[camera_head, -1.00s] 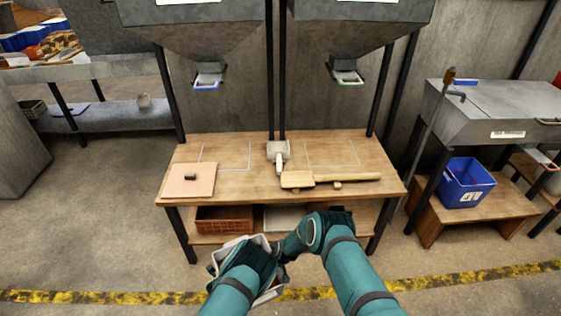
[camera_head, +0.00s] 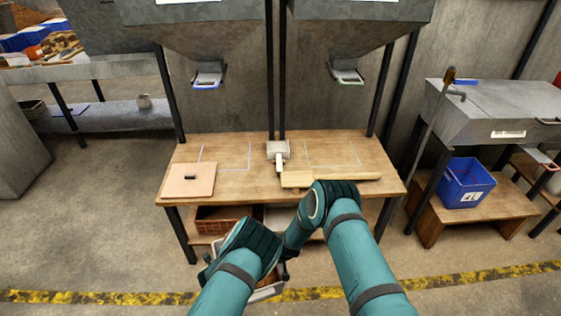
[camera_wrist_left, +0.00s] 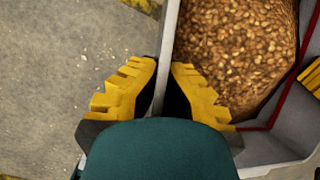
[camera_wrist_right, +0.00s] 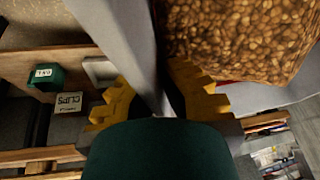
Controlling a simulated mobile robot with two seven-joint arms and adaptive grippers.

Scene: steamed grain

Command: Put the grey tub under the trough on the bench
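The grey tub (camera_head: 268,293) is mostly hidden behind my arms in the head view, low in front of the wooden bench. Brown grain (camera_wrist_left: 235,45) lies in it, and a red line runs round its inner wall. My left gripper (camera_wrist_left: 163,78) is shut on the tub's rim, with the wall (camera_wrist_left: 275,148) between its yellow fingers. My right gripper (camera_wrist_right: 148,80) is shut on another part of the rim. A grey metal trough-like basin (camera_head: 500,108) stands on dark legs at the right, with a wooden shelf (camera_head: 475,215) beneath it.
A blue crate (camera_head: 465,183) takes up part of that shelf. The wooden bench (camera_head: 235,187) holds a square board (camera_head: 188,182), a scoop (camera_head: 280,152) and a wooden paddle (camera_head: 300,180). Two hoppers (camera_head: 360,38) hang above it. Open floor lies left of the bench.

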